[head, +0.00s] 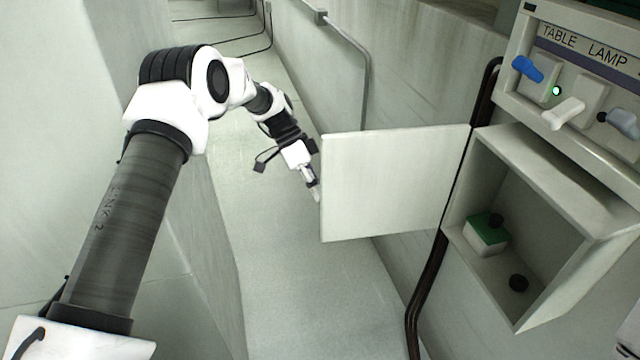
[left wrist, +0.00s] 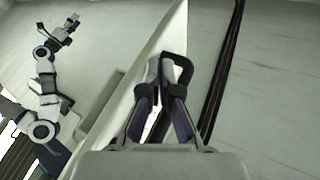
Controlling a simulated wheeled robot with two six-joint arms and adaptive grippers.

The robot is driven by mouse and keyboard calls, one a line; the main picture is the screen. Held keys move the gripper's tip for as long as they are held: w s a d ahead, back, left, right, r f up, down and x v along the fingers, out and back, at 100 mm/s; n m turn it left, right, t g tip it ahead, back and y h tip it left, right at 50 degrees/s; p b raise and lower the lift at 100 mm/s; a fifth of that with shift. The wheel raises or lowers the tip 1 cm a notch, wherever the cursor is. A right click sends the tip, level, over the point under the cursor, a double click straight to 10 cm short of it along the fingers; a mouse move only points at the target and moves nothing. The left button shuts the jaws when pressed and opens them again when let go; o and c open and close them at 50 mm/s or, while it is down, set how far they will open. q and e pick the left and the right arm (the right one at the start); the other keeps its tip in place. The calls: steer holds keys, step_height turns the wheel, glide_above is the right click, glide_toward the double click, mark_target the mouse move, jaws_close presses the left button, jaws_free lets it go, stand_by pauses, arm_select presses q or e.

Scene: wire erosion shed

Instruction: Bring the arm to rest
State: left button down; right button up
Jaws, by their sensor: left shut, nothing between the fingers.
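My left arm comes in from the left in the head view and reaches forward. Its gripper (head: 313,188) is at the free left edge of an open pale door panel (head: 395,185). In the left wrist view the fingers (left wrist: 165,72) are together with nothing seen between them. The panel's pale face (left wrist: 125,85) runs close beside them, and a dark handle-like loop (left wrist: 184,68) shows right by the fingertips; I cannot tell whether they touch it. Another white and black arm, seemingly my right, stands at the left of the wrist view, its gripper (left wrist: 70,26) small and unclear.
Above is a panel with levers (head: 568,112) and a lit green lamp (head: 556,91). Black cables (head: 430,275) run down the wall. The floor (head: 300,300) is clear.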

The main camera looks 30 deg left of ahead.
arm_select(q)
steer(key=v, duration=0.5)
steer(key=shift+w+a+r, duration=0.15)
steer(key=shift+w+a, duration=0.1)
steer(key=shift+a, duration=0.05)
